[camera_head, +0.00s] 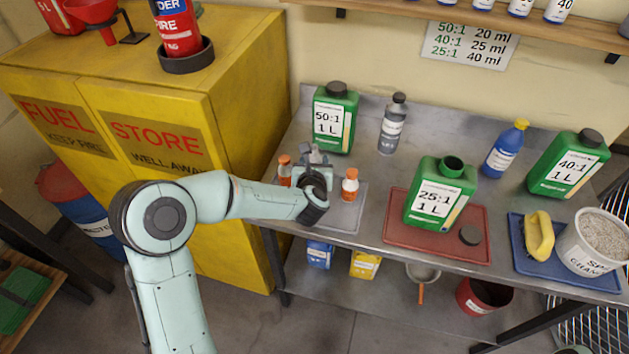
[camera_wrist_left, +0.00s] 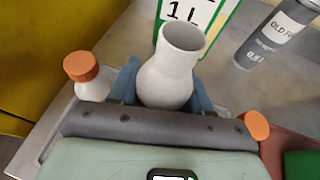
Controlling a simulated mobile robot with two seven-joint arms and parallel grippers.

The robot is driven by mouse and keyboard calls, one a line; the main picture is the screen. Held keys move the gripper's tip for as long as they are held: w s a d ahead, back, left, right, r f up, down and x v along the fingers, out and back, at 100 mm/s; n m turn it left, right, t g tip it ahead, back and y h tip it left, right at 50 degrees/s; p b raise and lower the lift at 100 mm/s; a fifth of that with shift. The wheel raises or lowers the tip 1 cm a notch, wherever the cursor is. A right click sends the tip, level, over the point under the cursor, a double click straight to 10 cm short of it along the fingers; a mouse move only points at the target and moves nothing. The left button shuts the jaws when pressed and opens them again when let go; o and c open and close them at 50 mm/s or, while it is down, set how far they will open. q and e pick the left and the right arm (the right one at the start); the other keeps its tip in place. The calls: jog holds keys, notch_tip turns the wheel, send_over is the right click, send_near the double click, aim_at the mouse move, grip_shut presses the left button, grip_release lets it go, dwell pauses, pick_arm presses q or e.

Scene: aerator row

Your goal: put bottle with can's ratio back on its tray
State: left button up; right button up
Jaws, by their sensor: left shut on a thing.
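My left gripper (camera_head: 315,165) is shut on a pale grey open-necked bottle (camera_wrist_left: 172,70), which stands upright between the blue fingers (camera_wrist_left: 160,92) in the left wrist view. No label shows on it from here. It is over or on a grey tray (camera_head: 340,218); I cannot tell whether it touches. Small orange-capped bottles stand on either side, left (camera_head: 285,170) and right (camera_head: 350,186). My right gripper is not in view.
A green 50:1 can (camera_head: 335,118) and grey bottle (camera_head: 393,125) stand behind. A ratio chart (camera_head: 468,45) hangs above.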

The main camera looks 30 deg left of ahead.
pick_arm(q)
notch_tip(320, 180, down, 7)
jog(key=shift+r, duration=0.2)
dwell(0.3)
jog(key=shift+f, duration=0.1)
jog(key=o, duration=1.1)
jog(key=shift+b, duration=0.3)
jog(key=shift+c, duration=0.2)
